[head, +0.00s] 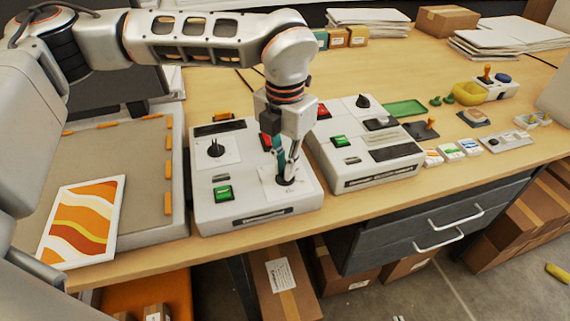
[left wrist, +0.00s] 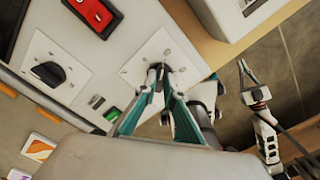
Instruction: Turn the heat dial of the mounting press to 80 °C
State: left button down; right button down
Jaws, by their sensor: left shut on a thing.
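The control box (head: 240,205) of the press stands at the table's front edge. It has a black dial (head: 215,148) on its left plate, a green button (head: 223,193) and a red switch (head: 265,141) partly behind my gripper. A second dial (head: 286,180) sits on the lower right plate; its scale is not readable. My left gripper (head: 285,168) points down and is shut on this dial, which its fingers mostly hide. The left wrist view shows the fingertips (left wrist: 160,72) closed around it. What looks like my right gripper (left wrist: 244,75) hangs off the table there, its opening unclear.
A second control box (head: 365,160) stands close on the right. The flat press bed (head: 100,170) with orange tabs is on the left, with an orange-striped print (head: 82,222) on it. Small goods and a green tray (head: 405,108) lie further right.

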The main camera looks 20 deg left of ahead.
pick_arm(q)
jog(key=shift+w+r+m, duration=0.1)
jog(key=shift+m, duration=0.4)
jog(key=c, duration=2.1)
grip_release()
jog(key=shift+c, duration=0.2)
notch_tip(320, 180, up, 12)
